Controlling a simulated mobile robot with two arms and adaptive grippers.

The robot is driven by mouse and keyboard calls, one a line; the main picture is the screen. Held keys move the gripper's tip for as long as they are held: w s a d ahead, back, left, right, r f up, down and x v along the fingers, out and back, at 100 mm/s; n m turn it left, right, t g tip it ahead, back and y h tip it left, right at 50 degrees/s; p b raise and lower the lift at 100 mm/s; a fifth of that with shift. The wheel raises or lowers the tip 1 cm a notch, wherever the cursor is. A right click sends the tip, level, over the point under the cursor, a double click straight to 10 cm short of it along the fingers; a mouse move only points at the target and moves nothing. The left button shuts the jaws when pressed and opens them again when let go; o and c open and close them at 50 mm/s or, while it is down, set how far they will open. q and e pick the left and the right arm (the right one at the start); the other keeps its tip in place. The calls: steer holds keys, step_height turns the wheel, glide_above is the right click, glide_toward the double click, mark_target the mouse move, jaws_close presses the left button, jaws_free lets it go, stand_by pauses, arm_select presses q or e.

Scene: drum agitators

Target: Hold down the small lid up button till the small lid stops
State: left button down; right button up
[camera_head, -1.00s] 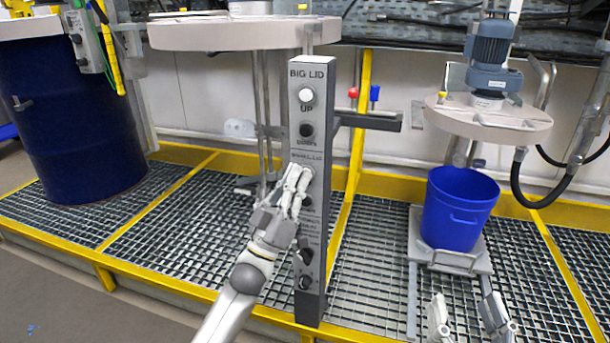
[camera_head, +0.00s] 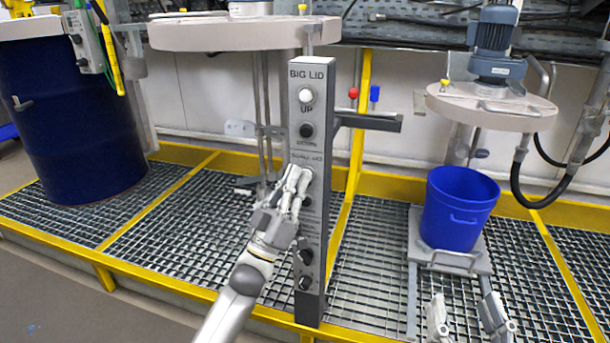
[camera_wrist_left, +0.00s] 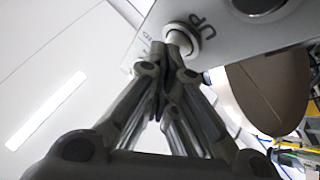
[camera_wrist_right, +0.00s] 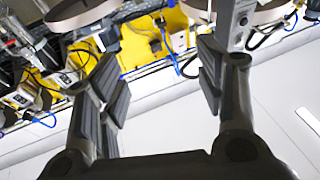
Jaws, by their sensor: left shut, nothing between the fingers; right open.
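The control post (camera_head: 313,120) stands upright in the middle, with BIG LID buttons above and a small lid section below. My left gripper (camera_head: 301,176) is shut and empty, its fingertips at the top button of the small lid section. In the left wrist view, the closed fingertips (camera_wrist_left: 166,50) are against the white button (camera_wrist_left: 183,37) beside the word UP and partly cover it. The small lid (camera_head: 490,106), a pale disc under a blue-grey motor, hangs above the blue bucket (camera_head: 458,208), clear of its rim. My right gripper (camera_head: 465,304) is open and empty at the lower right.
The big lid (camera_head: 235,33) is up behind the post. A dark blue drum (camera_head: 70,120) stands at the left. Yellow rails edge the grating floor (camera_head: 375,240). A grey bracket (camera_head: 375,122) juts right from the post. A black hose (camera_head: 520,185) hangs beside the bucket.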

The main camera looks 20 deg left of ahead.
arm_select(q)
steer(key=shift+s+p, duration=0.5)
steer(key=shift+s, duration=0.35)
arm_select(e)
steer(key=shift+w+d+f+g+h, duration=0.15)
steer(key=shift+f+g, duration=0.35)
steer(key=shift+f, duration=0.4)
steer(key=shift+s+d+f+g+h, duration=0.1)
steer(key=shift+f+g+h, duration=0.1)
steer(key=shift+f+g, duration=0.5)
steer(key=shift+w+d+f+g+h, duration=0.15)
steer(key=shift+f+g, duration=0.15)
steer(key=shift+f, duration=0.8)
arm_select(q)
steer(key=shift+s+a+p, duration=0.1)
steer(key=shift+s+p, duration=1.3)
steer(key=shift+s, duration=1.1)
arm_select(e)
steer(key=s+d+f+g+h, duration=0.2)
steer(key=s+f+g, duration=0.4)
steer(key=f, duration=0.5)
steer(key=shift+d+f+g, duration=0.15)
steer(key=shift+d+g, duration=0.4)
steer(key=shift+g, duration=0.25)
